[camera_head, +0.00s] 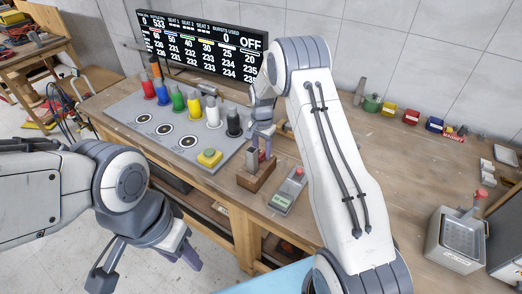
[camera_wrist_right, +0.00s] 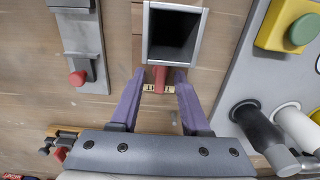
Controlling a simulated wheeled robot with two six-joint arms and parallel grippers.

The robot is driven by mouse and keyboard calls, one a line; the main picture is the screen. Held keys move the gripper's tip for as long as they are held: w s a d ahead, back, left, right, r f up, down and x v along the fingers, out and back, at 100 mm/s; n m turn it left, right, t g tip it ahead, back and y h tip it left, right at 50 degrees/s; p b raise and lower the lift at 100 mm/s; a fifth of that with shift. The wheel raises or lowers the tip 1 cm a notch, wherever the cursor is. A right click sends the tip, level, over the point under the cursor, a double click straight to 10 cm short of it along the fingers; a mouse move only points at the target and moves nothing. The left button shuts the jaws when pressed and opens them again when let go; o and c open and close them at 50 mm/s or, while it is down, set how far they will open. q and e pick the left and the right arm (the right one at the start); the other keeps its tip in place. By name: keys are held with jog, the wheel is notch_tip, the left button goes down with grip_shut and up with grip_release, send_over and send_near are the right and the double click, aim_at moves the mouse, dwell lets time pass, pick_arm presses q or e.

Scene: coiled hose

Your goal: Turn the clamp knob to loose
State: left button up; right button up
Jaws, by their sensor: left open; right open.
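The clamp is an open square metal socket (camera_wrist_right: 172,38) on a wooden block (camera_head: 258,175) near the bench's front edge. Its red knob (camera_wrist_right: 160,78) sticks out below the socket in the right wrist view, over a small pale marked strip (camera_wrist_right: 158,89). My right gripper (camera_wrist_right: 163,76) is open, with one purple fingertip on each side of the knob; gaps show, so it does not grip it. My left gripper (camera_head: 148,262) is open and empty, low in front of the bench.
A grey fixture with another red knob (camera_head: 299,171) stands right of the block. A metal basin (camera_head: 455,240) is at the far right. Bare bench lies between.

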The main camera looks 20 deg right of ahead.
grip_shut()
jog(key=shift+a, duration=0.15)
jog(key=shift+n, duration=0.3)
jog(key=n+b, duration=0.1)
jog(key=n, duration=0.2)
jog(key=shift+s, duration=0.1)
jog(key=n+b, duration=0.1)
jog(key=n, duration=1.3)
jog(key=shift+b, duration=0.4)
jog(key=shift+n, duration=0.3)
grip_release()
